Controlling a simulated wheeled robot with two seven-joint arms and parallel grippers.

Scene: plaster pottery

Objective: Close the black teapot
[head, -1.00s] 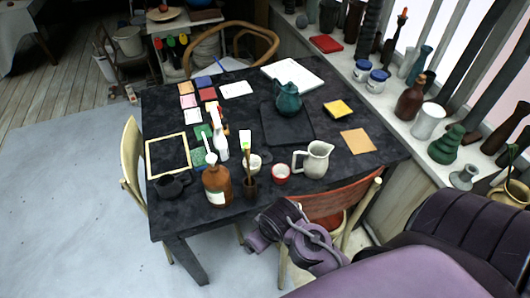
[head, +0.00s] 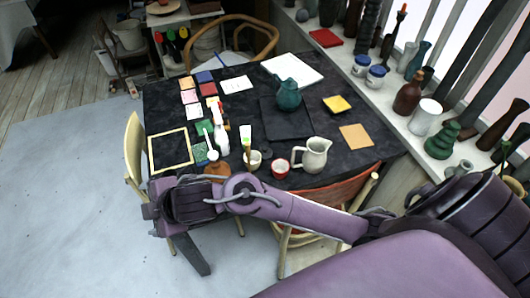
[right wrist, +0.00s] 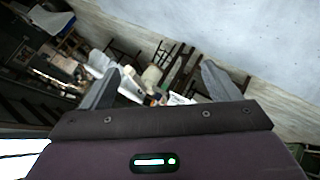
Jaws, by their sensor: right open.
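The black teapot is not visible in the head view now; my right forearm and wrist cover the table's front left part, where a small dark pot showed earlier. I cannot make out the teapot or its lid in the right wrist view. My right arm reaches in from the right, low across the table's front edge, with its hand (head: 150,208) at the front left corner. In the right wrist view my right gripper (right wrist: 160,82) is open, with nothing between its fingers. My left gripper is not in view.
The dark table (head: 350,168) holds a teal jug (head: 288,96), a white pitcher (head: 312,156), a red-and-white cup (head: 281,168), a spray bottle (head: 221,138) and a yellow frame (head: 170,149). A brown bottle (head: 216,169) is mostly hidden by my arm. Wooden chairs stand around the table.

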